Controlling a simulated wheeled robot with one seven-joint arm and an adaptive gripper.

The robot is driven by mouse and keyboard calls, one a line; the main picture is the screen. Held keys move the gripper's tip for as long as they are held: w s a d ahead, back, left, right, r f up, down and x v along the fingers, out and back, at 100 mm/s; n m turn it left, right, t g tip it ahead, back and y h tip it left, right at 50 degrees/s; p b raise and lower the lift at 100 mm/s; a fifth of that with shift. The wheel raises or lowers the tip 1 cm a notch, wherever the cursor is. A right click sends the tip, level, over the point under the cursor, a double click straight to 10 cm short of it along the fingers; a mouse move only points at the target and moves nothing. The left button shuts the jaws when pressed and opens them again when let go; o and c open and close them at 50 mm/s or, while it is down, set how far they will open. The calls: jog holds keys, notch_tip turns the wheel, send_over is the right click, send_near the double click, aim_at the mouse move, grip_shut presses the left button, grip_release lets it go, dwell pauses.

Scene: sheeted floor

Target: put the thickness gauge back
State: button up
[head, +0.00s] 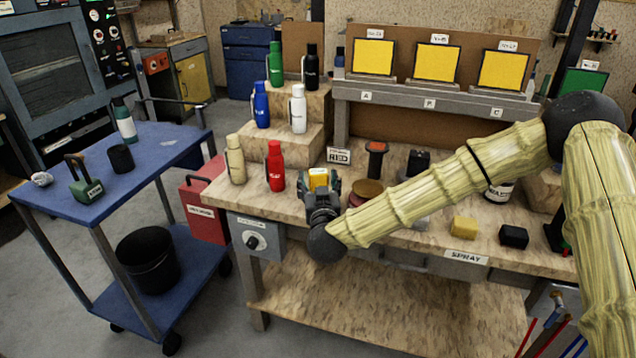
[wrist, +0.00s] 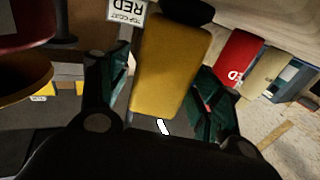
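The thickness gauge appears to be the yellow, block-like thing with a dark end (wrist: 170,65) between my fingers. It also shows as a small yellow shape in the head view (head: 318,178). My gripper (head: 320,190) is above the front of the bench, and its dark green fingers (wrist: 163,85) stand on both sides of the gauge. The fingers seem shut on it, though a narrow gap shows by the left finger in the wrist view. The gauge's underside is hidden in the head view.
A red flask (head: 275,167) and a cream flask (head: 236,160) stand left of my gripper. A RED sign (head: 339,156) is behind it. Round tins (head: 367,190) sit close on the right. A yellow block (head: 463,228) and a black block (head: 513,236) lie farther right.

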jog(key=shift+r, duration=0.15)
jog(key=s+d+b, duration=0.1)
jog(key=s, duration=1.1)
jog(key=shift+f, duration=0.2)
jog(key=s+d+f+g+y, duration=0.1)
jog(key=s+d+f+g, duration=0.15)
jog(key=s+f, duration=0.55)
jog(key=s+d+f+n+g, duration=0.1)
jog(key=s+f+g, duration=0.25)
jog(key=f, duration=0.85)
jog(key=s+d+f+g+y, duration=0.15)
jog(key=s+f+g, duration=0.35)
jog(key=f, duration=0.6)
jog(key=s+d+f+m+g+h, duration=0.1)
jog(key=s+d+f+g+h, duration=0.1)
jog(key=s+d+f, duration=0.3)
jog(key=s+d+f+m+g+h, duration=0.1)
jog(key=s+d+f+g, duration=0.4)
jog(key=s+d, duration=0.6)
jog(key=s+h, duration=0.1)
jog(key=s, duration=0.6)
jog(key=shift+d+f, duration=0.2)
jog(key=shift+f, duration=0.15)
